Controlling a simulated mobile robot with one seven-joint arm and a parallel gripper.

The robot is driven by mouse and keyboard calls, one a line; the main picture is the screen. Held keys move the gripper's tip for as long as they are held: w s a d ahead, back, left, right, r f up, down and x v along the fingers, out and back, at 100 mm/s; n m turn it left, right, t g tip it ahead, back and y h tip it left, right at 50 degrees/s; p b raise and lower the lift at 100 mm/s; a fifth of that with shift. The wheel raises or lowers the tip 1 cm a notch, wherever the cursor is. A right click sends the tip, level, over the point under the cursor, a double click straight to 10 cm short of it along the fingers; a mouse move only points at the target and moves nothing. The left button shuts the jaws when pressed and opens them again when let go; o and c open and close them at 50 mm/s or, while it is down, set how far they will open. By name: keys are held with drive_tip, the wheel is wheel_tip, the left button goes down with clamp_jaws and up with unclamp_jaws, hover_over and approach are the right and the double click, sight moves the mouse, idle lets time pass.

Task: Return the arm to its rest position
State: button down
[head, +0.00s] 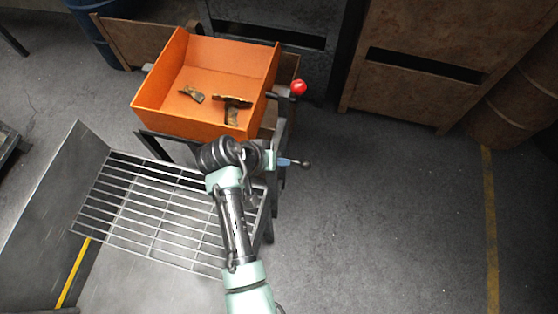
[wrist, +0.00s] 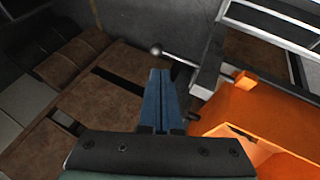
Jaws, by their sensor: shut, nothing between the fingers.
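My arm reaches up from the bottom of the head view, over the right side of a wire rack. My gripper (wrist: 160,88) shows in the wrist view as two blue fingers pressed together, with nothing between them. In the head view the blue fingertips (head: 287,162) point right, beside a lever with a dark knob (head: 306,165). That lever's ball end also shows in the wrist view (wrist: 156,50), just beyond the fingertips. I cannot tell whether the fingers touch the lever.
An orange bin (head: 205,75) holding several brown metal pieces stands behind the gripper. A red ball knob (head: 299,87) rises at its right. The wire rack (head: 150,210) lies left of my arm. Brown crates (head: 430,60) stand at the back right. The floor on the right is clear.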

drive_tip(key=shift+d, duration=0.15)
drive_tip(key=w+a+r+t+y, duration=0.1)
drive_tip(key=w+r+t, duration=0.2)
drive_tip(key=w+r, duration=0.45)
drive_tip(key=w+a+r+t+y, duration=0.1)
drive_tip(key=w+r+t+y, duration=0.2)
drive_tip(key=r, duration=0.7)
wheel_tip(320, 180, up, 19)
drive_tip(key=w+t, duration=0.2)
drive_tip(key=t, duration=0.4)
drive_tip(key=s+r+n+t, duration=0.1)
drive_tip(key=s+r+t, duration=0.4)
drive_tip(key=s+r, duration=0.4)
drive_tip(key=s+d+r+t+y+b, duration=0.1)
drive_tip(key=s+r+t, duration=0.5)
drive_tip(key=r, duration=1.5)
drive_tip(key=s, duration=0.3)
drive_tip(key=shift+r+n+y, duration=0.3)
drive_tip(key=shift+n, duration=0.1)
